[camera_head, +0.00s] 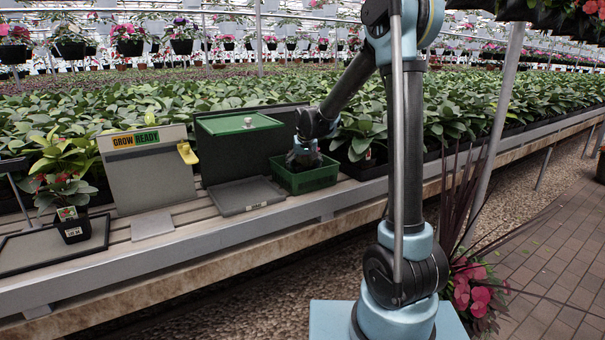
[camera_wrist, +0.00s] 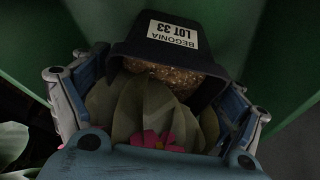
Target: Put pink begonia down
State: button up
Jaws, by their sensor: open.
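The pink begonia's black pot (camera_wrist: 190,60) shows in the wrist view, with a white label reading BEGONIA LOT 33 upside down. Its soil, broad green leaves and a pink flower (camera_wrist: 152,139) face the camera. My gripper (camera_wrist: 163,82) is open, with a finger on either side of the pot. I cannot tell whether the fingers touch it. In the head view my gripper (camera_head: 303,159) reaches down into the green basket (camera_head: 306,183) on the bench. The begonia is hidden there. Green walls surround the pot in the wrist view.
A grey panel with a GROW READY sign (camera_head: 148,170) and a green-topped box (camera_head: 238,124) stand left of the basket. Dense plants grow behind.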

jog(key=a+v, duration=0.1)
jog(key=v, duration=0.9)
jog(key=s+d, duration=0.8)
jog(key=d, duration=0.2)
jog(key=s+d+f, duration=0.4)
jog(key=s, duration=0.6)
jog(key=s+d+f+m+g, duration=0.1)
jog(key=s+d+f, duration=0.3)
jog(key=s, duration=0.6)
jog(key=s+d+f+m+g+h, duration=0.1)
jog(key=s+d+f, duration=0.4)
jog(key=s, duration=0.5)
jog(key=shift+s+d, duration=0.25)
jog(key=shift+d, duration=0.35)
jog(key=shift+w+f, duration=0.15)
